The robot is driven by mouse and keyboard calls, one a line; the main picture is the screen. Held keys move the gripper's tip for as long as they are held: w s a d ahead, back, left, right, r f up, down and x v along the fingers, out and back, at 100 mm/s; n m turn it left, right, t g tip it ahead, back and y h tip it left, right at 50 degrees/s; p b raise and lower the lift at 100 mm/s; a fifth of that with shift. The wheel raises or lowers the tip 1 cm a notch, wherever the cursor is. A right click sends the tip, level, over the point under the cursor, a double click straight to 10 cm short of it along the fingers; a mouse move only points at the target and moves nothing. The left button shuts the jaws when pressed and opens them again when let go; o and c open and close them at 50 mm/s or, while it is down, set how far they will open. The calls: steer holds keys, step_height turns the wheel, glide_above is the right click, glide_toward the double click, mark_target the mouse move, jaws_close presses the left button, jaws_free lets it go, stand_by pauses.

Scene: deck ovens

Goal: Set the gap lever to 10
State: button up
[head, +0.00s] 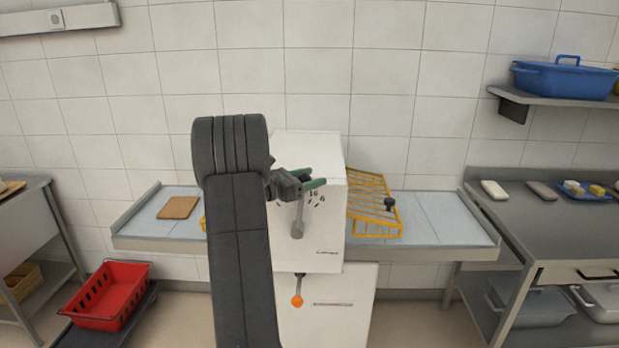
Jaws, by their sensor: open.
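A white machine (332,225) stands in the middle against the tiled wall. Its front face carries a scale of dark marks and numbers (313,195), partly hidden by my gripper. A grey lever (298,218) hangs almost straight down from beside the scale and ends in a rounded grey knob. The number it points to cannot be read. My gripper (314,178), with green fingers, is open in front of the upper part of the machine, above the lever's knob. Nothing shows between the fingers. My arm hides the machine's left side.
A second lever with an orange knob (297,300) is lower on the machine. A yellow wire guard (374,210) stands to the right, over a pale belt table (440,218). A brown board (178,207) lies on the left belt. A red basket (106,296) is at lower left, a steel bench (545,225) right.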

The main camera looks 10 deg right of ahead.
jaws_close()
steer(key=d+y, duration=0.1)
steer(key=s+d+f+m, duration=0.1)
steer(key=d, duration=0.1)
steer(key=d+y+b, duration=0.1)
steer(key=shift+s+d+f+m+g+y, duration=0.15)
steer(key=shift+f+m+g+y, duration=0.15)
steer(key=shift+f, duration=0.05)
jaws_free()
steer(key=b+v, duration=0.2)
steer(key=v, duration=1.2)
steer(key=shift+b, duration=0.4)
steer(key=shift+d, duration=0.1)
